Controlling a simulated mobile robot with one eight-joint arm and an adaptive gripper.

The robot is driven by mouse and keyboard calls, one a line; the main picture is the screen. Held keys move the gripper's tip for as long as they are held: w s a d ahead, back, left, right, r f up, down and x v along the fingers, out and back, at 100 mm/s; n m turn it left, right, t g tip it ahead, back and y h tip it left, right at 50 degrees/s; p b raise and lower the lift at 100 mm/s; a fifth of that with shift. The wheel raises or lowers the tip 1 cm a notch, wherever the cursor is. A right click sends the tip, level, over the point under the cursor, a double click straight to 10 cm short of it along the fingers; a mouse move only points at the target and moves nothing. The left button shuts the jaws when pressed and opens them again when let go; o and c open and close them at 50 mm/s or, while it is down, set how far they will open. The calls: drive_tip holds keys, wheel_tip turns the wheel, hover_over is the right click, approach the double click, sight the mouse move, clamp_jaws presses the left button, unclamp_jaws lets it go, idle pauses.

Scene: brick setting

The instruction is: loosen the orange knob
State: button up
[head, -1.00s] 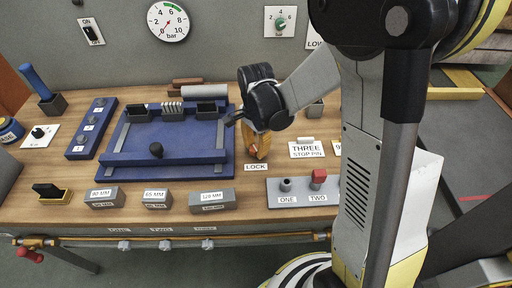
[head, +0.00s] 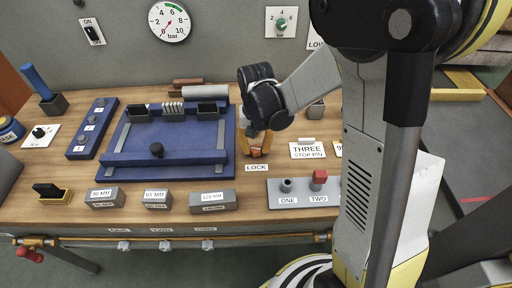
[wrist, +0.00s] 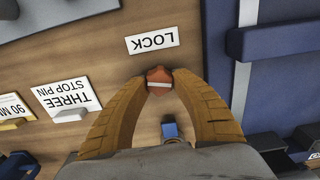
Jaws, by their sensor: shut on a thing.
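The orange knob (wrist: 158,75) is a small orange-red piece with a pale bar across its near side. It sits on the wooden bench top close to the LOCK label (wrist: 152,40). My gripper (wrist: 160,84) has its two tan-orange curved fingers closed in on either side of the knob, their tips against it. In the head view my gripper (head: 256,152) points down at the bench just behind the LOCK label (head: 256,168).
A blue fixture (head: 190,175) lies close on the left. The THREE STOP PIN label (head: 307,150) is to the right. A grey block with posts ONE and TWO (head: 300,198) stands in front right. Labelled grey blocks (head: 212,202) line the front edge.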

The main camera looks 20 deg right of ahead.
sight(256, 148)
drive_tip(key=shift+n, duration=1.1)
drive_tip(key=o, duration=1.2)
wheel_tip(256, 148, up, 12)
